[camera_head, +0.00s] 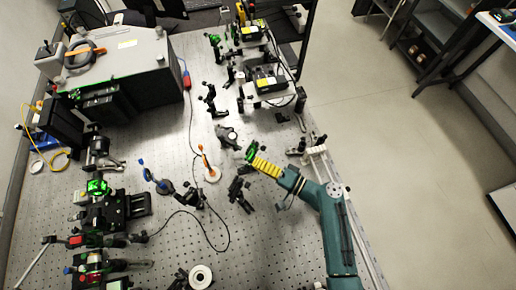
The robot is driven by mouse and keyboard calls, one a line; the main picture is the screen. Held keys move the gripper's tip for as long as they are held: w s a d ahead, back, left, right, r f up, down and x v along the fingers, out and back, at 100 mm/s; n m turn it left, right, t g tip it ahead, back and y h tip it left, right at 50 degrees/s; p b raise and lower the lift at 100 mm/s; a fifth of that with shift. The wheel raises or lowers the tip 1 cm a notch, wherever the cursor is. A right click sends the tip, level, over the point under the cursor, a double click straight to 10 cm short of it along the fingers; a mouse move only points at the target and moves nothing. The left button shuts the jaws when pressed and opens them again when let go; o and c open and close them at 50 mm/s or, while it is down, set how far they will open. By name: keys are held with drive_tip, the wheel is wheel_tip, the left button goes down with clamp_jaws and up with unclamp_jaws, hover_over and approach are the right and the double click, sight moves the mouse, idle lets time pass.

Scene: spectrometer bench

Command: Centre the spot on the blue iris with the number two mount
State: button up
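The blue iris (163,186) stands left of the middle of the bench, a dark ring on a post with a blue lever rising at its left. No light spot can be made out on it at this size. My gripper (251,153) is at the end of the teal arm with a yellow section, right of the blue iris and close to a dark mount. Its fingers are too small to tell whether they are open or shut. Several black mounts stand nearby, one below my gripper (240,190); no number is readable, so I cannot tell which is number two.
An orange-levered part on a white base (212,176) stands between the blue iris and my gripper. A large grey box (135,60) fills the back left. Optics crowd the left edge, and a black cable (205,232) lies on the perforated bench (265,245).

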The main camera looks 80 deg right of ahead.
drive_tip(key=o, duration=0.3)
drive_tip(key=v, duration=1.2)
idle(0.4)
